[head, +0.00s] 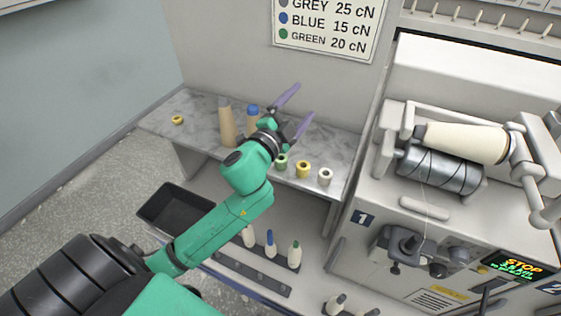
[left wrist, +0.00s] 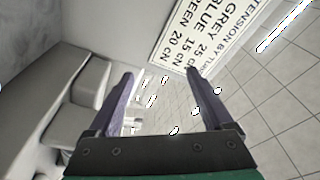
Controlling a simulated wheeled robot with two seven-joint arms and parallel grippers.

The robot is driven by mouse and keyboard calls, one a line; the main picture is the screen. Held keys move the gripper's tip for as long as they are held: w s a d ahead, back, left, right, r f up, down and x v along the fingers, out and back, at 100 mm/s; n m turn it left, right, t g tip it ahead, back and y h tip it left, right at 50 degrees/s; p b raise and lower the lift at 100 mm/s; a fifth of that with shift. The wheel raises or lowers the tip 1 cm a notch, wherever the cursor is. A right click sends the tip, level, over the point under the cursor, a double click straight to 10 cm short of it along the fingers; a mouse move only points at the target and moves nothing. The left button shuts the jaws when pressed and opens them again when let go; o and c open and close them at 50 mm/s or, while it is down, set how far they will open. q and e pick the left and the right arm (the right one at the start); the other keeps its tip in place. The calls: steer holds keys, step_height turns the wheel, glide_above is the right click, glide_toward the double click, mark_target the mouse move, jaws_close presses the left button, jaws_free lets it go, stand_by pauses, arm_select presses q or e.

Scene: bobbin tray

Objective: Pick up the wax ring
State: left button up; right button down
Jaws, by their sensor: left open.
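A small yellow ring (head: 177,119), which looks like the wax ring, lies flat at the left end of the grey marbled shelf (head: 197,108). Nothing touches it. My left gripper (head: 305,100) is open and empty above the shelf, well to the right of the ring and pointing toward the back wall. In the left wrist view, its two purple fingers (left wrist: 159,72) stand wide apart with nothing between them. The ring cannot be made out in that view. My right gripper is not in view.
A tan cone (head: 227,124) and a blue-topped bobbin (head: 252,115) stand mid-shelf. Green (head: 282,161), yellow (head: 303,169) and white (head: 325,176) small pieces line the front edge. A black bin (head: 172,207) sits lower left; a winding machine (head: 440,215) stands right.

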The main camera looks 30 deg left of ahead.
arm_select(q)
steer(key=s+d+r+m+g+h, duration=0.2)
steer(key=d+r+m+g+h, duration=0.15)
steer(key=d+m+h, duration=0.5)
steer(key=s+d+r+m+g+h, duration=0.15)
steer(key=d+r+m+h, duration=0.3)
steer(key=m, duration=0.65)
steer(key=m+g+y, duration=0.8)
steer(key=g+y, duration=0.2)
steer(key=y, duration=0.3)
glide_toward(281, 157)
steer(key=shift+n, duration=0.25)
steer(key=p+x, duration=0.1)
steer(key=x, duration=0.1)
steer(key=p+x, duration=0.2)
steer(key=x, duration=0.1)
steer(key=p+x, duration=0.2)
steer(key=x, duration=0.1)
steer(key=shift+s+d+f, duration=0.15)
steer(key=shift+s+d, duration=0.1)
steer(key=shift+d, duration=0.15)
steer(key=shift+w+f, duration=0.15)
steer(key=shift+f, duration=0.25)
steer(key=shift+r, duration=0.1)
jaws_close()
